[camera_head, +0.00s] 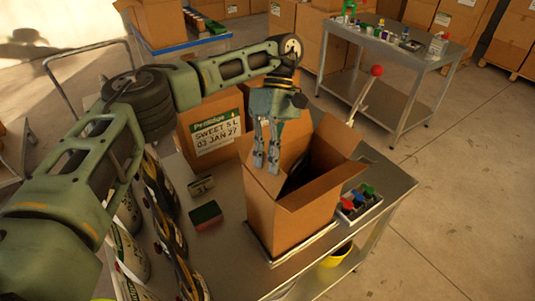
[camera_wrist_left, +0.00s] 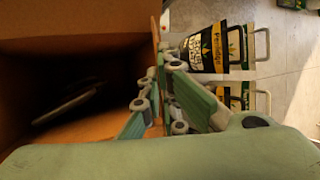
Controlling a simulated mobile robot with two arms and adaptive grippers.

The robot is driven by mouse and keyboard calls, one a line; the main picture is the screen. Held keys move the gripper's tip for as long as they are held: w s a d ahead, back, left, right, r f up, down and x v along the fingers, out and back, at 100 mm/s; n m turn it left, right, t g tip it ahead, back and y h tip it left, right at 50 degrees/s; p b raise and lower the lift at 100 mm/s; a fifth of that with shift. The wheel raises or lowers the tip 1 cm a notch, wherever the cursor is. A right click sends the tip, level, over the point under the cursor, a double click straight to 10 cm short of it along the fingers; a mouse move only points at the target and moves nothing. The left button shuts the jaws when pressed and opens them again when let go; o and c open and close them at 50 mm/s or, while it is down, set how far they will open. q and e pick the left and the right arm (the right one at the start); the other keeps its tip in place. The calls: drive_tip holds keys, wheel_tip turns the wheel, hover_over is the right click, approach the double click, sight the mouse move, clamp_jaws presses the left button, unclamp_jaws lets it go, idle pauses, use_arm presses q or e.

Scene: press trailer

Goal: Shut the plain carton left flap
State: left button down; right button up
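The plain carton (camera_head: 276,214) stands open on the metal table, its inside dark. Its left flap (camera_head: 259,178) stands up and leans outward on the left side. My left gripper (camera_head: 265,162) points down at this flap, its fingers slightly apart. In the left wrist view the left gripper (camera_wrist_left: 160,88) has one finger on the carton's inner side and one on its outer side. The thin flap edge (camera_wrist_left: 156,38) runs between them; I cannot tell whether they touch it. A dark rounded item (camera_wrist_left: 66,103) lies inside the carton. My right gripper is not in view.
A labelled carton (camera_head: 212,134) stands behind on the left. A sponge (camera_head: 205,215) and a small metal item (camera_head: 201,186) lie left of the plain carton. A tray of coloured items (camera_head: 359,201) is close on its right. Several bags (camera_head: 160,205) line the table's left side.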

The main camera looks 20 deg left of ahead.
use_arm(q)
drive_tip(key=c, duration=2.5)
unclamp_jaws()
drive_tip(key=o, duration=0.5)
drive_tip(key=shift+r, duration=5)
drive_tip(key=shift+c, duration=0.5)
